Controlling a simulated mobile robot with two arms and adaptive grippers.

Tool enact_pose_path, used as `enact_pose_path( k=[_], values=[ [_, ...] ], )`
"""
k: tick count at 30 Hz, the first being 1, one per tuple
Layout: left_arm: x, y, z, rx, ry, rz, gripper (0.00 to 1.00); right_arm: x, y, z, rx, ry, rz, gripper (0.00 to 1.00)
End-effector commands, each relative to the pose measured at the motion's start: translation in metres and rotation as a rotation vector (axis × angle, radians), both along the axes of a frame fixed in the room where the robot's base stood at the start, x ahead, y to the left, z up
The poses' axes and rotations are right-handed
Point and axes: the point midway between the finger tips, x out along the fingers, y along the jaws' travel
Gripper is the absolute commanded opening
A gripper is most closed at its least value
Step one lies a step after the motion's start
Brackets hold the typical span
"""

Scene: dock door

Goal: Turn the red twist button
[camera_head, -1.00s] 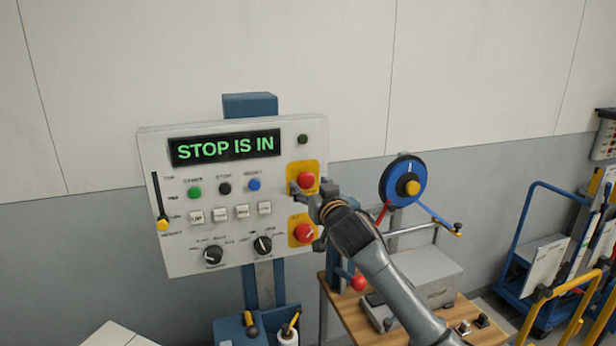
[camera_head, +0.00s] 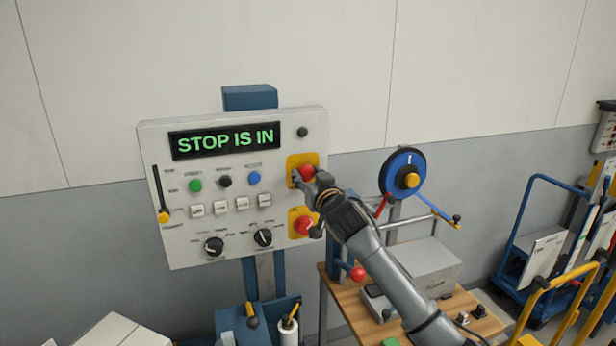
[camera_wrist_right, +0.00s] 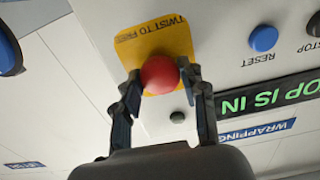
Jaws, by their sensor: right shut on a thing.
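The red twist button (camera_head: 307,171) is a round knob on a yellow plate (camera_head: 292,161), in the upper right part of the white control panel (camera_head: 222,130). In the right wrist view the red button (camera_wrist_right: 160,74) sits between my fingers, and the plate (camera_wrist_right: 168,30) reads "TWIST TO" with the rest unclear. My right gripper (camera_head: 301,178) is shut on this button, one finger on either side; the gripper also shows in the right wrist view (camera_wrist_right: 161,80). The panel's display (camera_head: 225,140) reads "STOP IS IN". My left gripper is not in view.
A second red knob (camera_head: 303,226) on a yellow plate is just below my right gripper. Green (camera_head: 195,186), black (camera_head: 225,181) and blue (camera_head: 254,178) buttons are to the left. A blue wheel (camera_head: 396,163) stands right of the panel, above a wooden bench (camera_head: 345,306).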

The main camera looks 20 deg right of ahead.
Motion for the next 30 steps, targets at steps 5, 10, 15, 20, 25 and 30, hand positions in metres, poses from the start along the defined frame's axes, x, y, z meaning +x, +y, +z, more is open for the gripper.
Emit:
enact_pose_path(
  k=[5, 10, 15, 20, 25, 30],
  values=[
    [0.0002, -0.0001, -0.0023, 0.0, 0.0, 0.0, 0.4, 0.0, 0.0003, -0.0012, 0.043, 0.002, 0.0, 0.1],
    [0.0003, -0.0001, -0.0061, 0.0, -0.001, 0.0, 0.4, 0.0, 0.0008, -0.0015, 0.137, 0.006, 0.001, 0.1],
    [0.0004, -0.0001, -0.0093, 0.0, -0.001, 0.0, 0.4, 0.0, 0.0011, -0.0012, 0.272, 0.009, 0.001, 0.1],
    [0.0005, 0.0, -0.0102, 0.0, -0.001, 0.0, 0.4, 0.0, 0.0006, -0.0008, 0.399, 0.014, 0.001, 0.1],
    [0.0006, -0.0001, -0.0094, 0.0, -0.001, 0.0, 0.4, 0.0001, 0.0006, 0.0002, 0.52, 0.018, 0.001, 0.1],
    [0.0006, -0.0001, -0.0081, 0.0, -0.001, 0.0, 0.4, 0.0001, 0.0003, 0.0009, 0.611, 0.02, 0.0, 0.1]
  ],
)
